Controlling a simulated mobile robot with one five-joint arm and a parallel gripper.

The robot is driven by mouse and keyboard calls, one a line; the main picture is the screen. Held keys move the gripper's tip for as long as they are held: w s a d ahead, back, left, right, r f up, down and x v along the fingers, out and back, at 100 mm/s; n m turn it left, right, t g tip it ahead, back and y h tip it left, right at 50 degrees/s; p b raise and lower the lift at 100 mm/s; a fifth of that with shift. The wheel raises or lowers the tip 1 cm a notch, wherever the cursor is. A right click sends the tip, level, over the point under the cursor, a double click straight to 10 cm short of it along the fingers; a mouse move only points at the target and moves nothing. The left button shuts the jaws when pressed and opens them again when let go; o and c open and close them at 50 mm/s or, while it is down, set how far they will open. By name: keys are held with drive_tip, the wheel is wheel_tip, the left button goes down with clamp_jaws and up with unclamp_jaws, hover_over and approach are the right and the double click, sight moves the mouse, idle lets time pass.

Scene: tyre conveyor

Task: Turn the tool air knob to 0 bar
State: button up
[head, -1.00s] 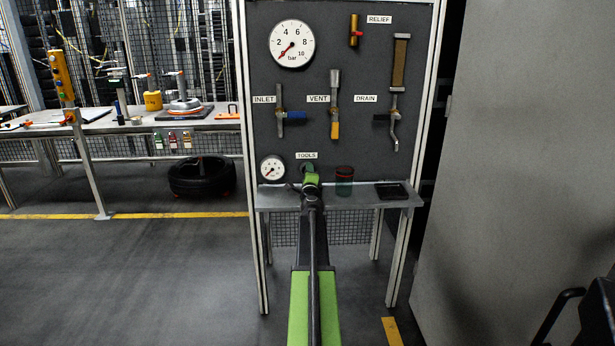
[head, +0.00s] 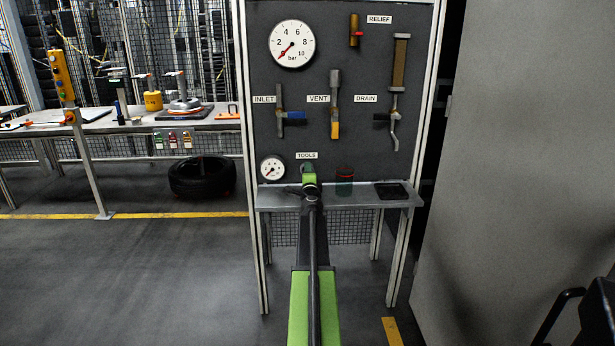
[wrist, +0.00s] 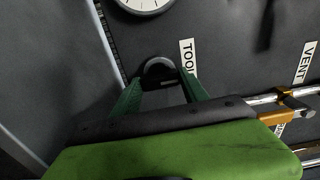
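The tool air knob (wrist: 160,68) is a dark rounded knob on the grey panel, just beside the TOOLS label (wrist: 188,62) in the wrist view. My gripper (wrist: 160,78) has two green fingers, spread apart, with their tips at either side of the knob. Whether the tips touch it is hard to tell. In the head view my gripper (head: 308,170) is just below the TOOLS label (head: 306,155) and hides the knob. The small tools gauge (head: 272,169) is to its left; its red needle is too small to read surely.
A narrow shelf (head: 360,200) runs under the panel, with a dark green red-topped can (head: 344,181) and a black tray (head: 391,190) on it. The large gauge (head: 292,44) and the inlet, vent and drain valves are higher up. A grey wall (head: 520,150) stands at right.

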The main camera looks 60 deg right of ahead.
drive_tip(key=o, duration=0.4)
drive_tip(key=shift+o, duration=0.2)
drive_tip(key=v, duration=1.7)
drive_tip(key=shift+s+a, duration=0.2)
